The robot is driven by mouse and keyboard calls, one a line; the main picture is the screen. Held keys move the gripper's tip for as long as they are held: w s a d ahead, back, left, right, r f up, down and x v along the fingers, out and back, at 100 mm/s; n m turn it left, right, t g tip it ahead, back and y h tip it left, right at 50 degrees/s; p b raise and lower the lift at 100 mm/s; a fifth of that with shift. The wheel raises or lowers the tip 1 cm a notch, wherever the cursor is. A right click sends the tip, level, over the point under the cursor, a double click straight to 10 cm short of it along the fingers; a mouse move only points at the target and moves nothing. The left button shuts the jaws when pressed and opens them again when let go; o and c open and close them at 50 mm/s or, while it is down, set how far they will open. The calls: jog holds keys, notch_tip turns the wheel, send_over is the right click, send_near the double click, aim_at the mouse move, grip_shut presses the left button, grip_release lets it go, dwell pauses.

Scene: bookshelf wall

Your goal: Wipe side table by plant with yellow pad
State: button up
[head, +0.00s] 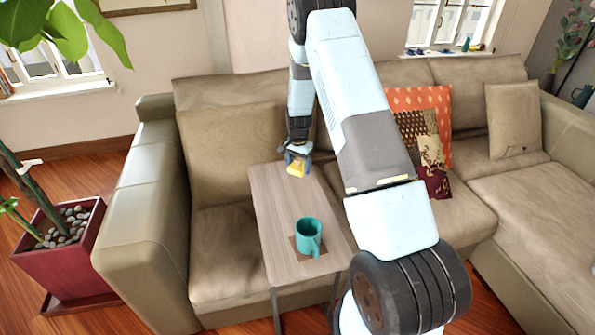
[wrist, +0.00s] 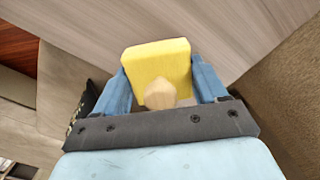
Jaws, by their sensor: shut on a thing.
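The side table (head: 283,213) has a narrow wooden top and stands close against the sofa. My gripper (head: 298,160) is over the far end of the tabletop. It is shut on the yellow pad (head: 297,169). In the wrist view the pad (wrist: 158,62) sits between the blue fingers of my gripper (wrist: 160,85), with a pale rounded knob on it. The wood-grain tabletop (wrist: 240,25) lies just beyond the pad. I cannot tell whether the pad touches the top. The plant (head: 62,40) stands in a red pot (head: 65,255) at the left.
A teal mug (head: 308,236) stands on a brown coaster (head: 293,246) on the near half of the table. The beige sofa (head: 145,215) surrounds the table's left and back. Patterned cushions (head: 420,125) lie behind my arm. The tabletop between pad and mug is clear.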

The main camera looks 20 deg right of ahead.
aim_at(298, 159)
jog(key=shift+a+r, duration=0.1)
jog(key=shift+r, duration=1.7)
